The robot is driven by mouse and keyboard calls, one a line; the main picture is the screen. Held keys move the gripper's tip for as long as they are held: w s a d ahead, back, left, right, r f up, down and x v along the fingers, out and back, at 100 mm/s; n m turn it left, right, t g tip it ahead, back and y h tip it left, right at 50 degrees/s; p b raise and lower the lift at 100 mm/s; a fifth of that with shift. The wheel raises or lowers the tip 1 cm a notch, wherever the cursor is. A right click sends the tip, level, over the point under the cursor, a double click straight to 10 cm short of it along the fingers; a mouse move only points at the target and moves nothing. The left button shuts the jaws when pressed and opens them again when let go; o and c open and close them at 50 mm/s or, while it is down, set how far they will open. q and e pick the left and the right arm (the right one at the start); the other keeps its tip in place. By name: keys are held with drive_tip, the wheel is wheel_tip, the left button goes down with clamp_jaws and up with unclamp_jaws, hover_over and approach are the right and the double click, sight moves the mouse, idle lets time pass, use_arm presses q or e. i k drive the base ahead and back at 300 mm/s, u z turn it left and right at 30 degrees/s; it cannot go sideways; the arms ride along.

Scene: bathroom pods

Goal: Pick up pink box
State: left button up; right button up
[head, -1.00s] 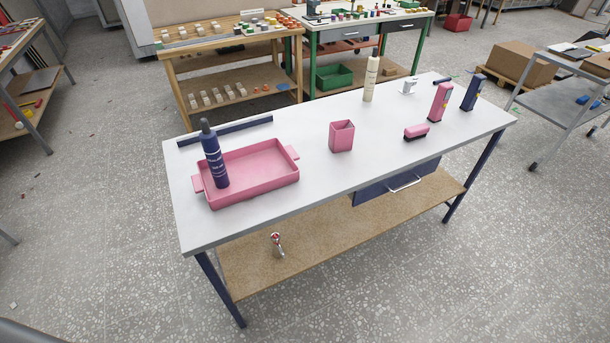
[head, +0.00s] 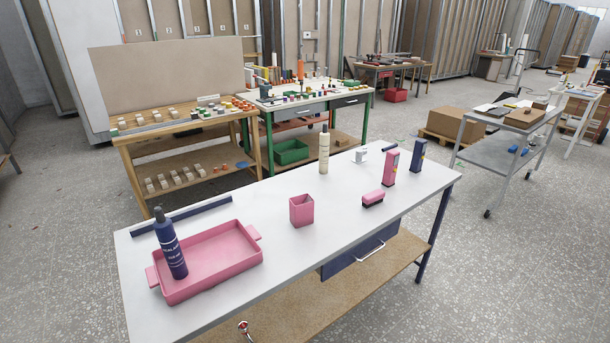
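Several pink things are on the white table (head: 330,230). An upright pink box (head: 390,167) with a dark side stands toward the right end, beside a similar dark blue box (head: 417,155). An open square pink container (head: 301,211) stands near the middle. Neither of my grippers is in view.
A cream bottle (head: 324,152) and a small white item (head: 360,155) stand at the table's back edge. A dark blue bar (head: 182,216) lies at the back left. A grey cart (head: 500,150) stands to the right. Open floor (head: 520,260) lies right of the table.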

sight(300, 215)
drive_tip(key=z, duration=0.6)
drive_tip(key=k, duration=0.8)
drive_tip(key=z, duration=1)
drive_tip(key=k, duration=0.5)
drive_tip(key=z, duration=0.45)
drive_tip(key=i, duration=1.85)
drive_tip(key=u, duration=0.4)
drive_tip(key=i, duration=1.75)
drive_tip(key=u, duration=1.65)
drive_tip(key=i, duration=1.1)
drive_tip(key=u, duration=1.35)
drive_tip(key=i, duration=0.3)
drive_tip(key=z, duration=0.1)
